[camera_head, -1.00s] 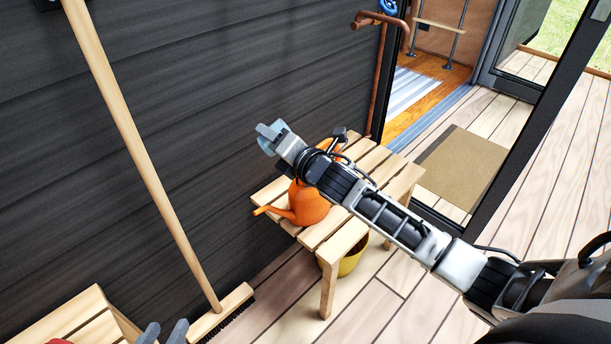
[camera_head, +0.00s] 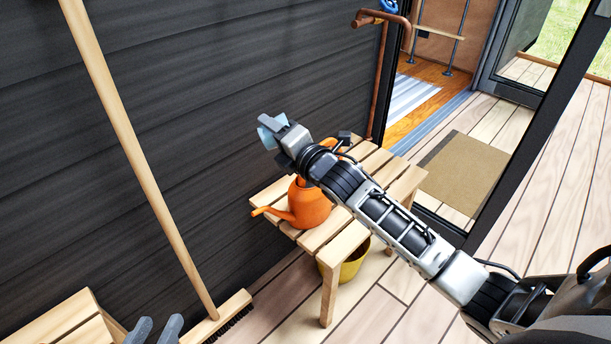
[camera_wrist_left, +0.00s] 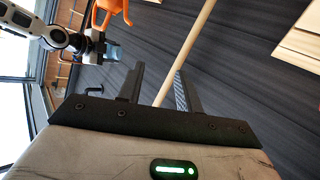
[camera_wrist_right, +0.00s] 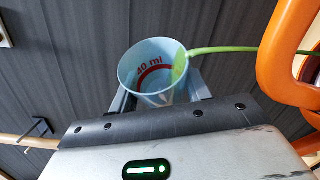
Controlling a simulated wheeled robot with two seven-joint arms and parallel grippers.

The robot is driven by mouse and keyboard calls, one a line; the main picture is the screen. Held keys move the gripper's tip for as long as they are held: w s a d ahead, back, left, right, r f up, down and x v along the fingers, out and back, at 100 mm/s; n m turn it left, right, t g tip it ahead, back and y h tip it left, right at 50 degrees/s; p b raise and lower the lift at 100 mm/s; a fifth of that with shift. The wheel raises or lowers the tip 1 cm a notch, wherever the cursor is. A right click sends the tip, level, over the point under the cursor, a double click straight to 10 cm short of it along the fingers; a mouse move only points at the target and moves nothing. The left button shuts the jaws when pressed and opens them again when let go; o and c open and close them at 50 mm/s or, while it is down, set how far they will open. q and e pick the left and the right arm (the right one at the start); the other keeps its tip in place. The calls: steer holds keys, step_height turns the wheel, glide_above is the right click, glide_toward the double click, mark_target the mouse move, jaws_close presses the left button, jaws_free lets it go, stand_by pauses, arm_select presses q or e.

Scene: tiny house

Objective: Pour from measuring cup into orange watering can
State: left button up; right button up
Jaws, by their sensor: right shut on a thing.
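The orange watering can (camera_head: 308,208) stands on a slatted wooden bench, its spout pointing left; my right arm hides part of its top. My right gripper (camera_head: 270,130) is shut on the light-blue measuring cup (camera_head: 267,139), above and slightly left of the can. In the right wrist view the cup (camera_wrist_right: 150,58) shows a red "40 ml" mark. A thin green stream (camera_wrist_right: 222,49) runs from its rim toward the can's orange handle (camera_wrist_right: 275,55); where it lands is hidden. My left gripper (camera_head: 153,330) is open and empty at the bottom edge, also in the left wrist view (camera_wrist_left: 160,82).
The wooden bench (camera_head: 345,243) stands by a dark plank wall (camera_head: 200,90). A yellow pot (camera_head: 353,264) is under it. A broom (camera_head: 150,165) leans on the wall. Another wooden seat (camera_head: 65,325) is at bottom left. A doormat (camera_head: 465,175) lies by the open doorway.

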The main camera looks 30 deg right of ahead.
arm_select(q)
steer(key=shift+w+d+b, duration=0.1)
steer(key=shift+w+b, duration=0.05)
steer(key=shift+b, duration=0.2)
arm_select(e)
steer(key=shift+d+m, duration=0.2)
steer(key=shift+m, duration=0.1)
steer(key=shift+d, duration=0.1)
steer(key=shift+s+d+r+m+t+b, duration=0.1)
steer(key=shift+d+r+m+t+b, duration=0.05)
steer(key=shift+m+t+b, duration=0.2)
arm_select(q)
steer(key=shift+w+d+r+n+h, duration=0.1)
steer(key=shift+d+r+n+h, duration=0.1)
steer(key=shift+r+n+h, duration=0.15)
steer(key=shift+f+t, duration=0.1)
steer(key=shift+t, duration=0.2)
arm_select(e)
steer(key=shift+d, duration=0.1)
steer(key=shift+d+b, duration=0.1)
steer(key=shift+b, duration=0.35)
steer(key=shift+d+r+m, duration=0.1)
steer(key=shift+r+m, duration=0.05)
steer(key=shift+m, duration=0.2)
arm_select(q)
steer(key=shift+d+r, duration=0.1)
steer(key=shift+r, duration=0.2)
arm_select(e)
steer(key=shift+r+t, duration=0.15)
steer(key=shift+t, duration=0.1)
